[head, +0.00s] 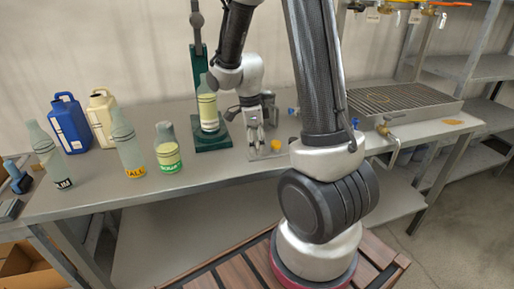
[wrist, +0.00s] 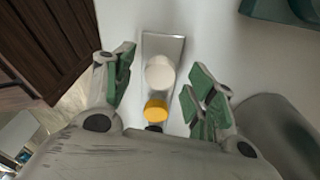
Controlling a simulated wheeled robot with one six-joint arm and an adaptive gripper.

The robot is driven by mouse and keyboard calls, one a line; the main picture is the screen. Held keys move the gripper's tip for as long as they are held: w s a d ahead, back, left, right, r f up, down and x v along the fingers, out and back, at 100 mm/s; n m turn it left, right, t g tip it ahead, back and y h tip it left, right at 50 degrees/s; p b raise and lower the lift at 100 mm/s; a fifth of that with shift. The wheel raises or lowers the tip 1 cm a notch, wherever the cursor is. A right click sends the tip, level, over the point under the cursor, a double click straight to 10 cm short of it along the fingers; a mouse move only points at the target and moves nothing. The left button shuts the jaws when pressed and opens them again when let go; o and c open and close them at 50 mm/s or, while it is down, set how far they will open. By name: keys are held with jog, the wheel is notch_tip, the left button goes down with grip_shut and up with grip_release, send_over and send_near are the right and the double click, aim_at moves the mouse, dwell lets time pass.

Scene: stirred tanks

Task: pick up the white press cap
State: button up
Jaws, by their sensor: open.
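The white press cap (wrist: 160,72) is a round white disc in the wrist view, on a narrow metal plate (wrist: 164,43). It lies between the two green-padded fingers of my gripper (wrist: 159,66), with a gap on each side. My gripper is open and empty. In the head view my gripper (head: 255,146) points down over the bench beside the green stand. I cannot make out the white cap there, where my gripper covers that spot. A yellow cap (wrist: 155,109) sits close to the white one, and it also shows in the head view (head: 276,145).
The green stand (head: 212,141) holds a bottle just left of my gripper. Several bottles and a blue jug (head: 70,124) stand on the left of the bench (head: 110,185). A grated tray (head: 400,101) with a brass tap (head: 390,124) is on the right.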

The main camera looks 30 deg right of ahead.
jog(key=shift+c, duration=0.3)
jog(key=c, duration=0.7)
jog(key=shift+o, duration=0.2)
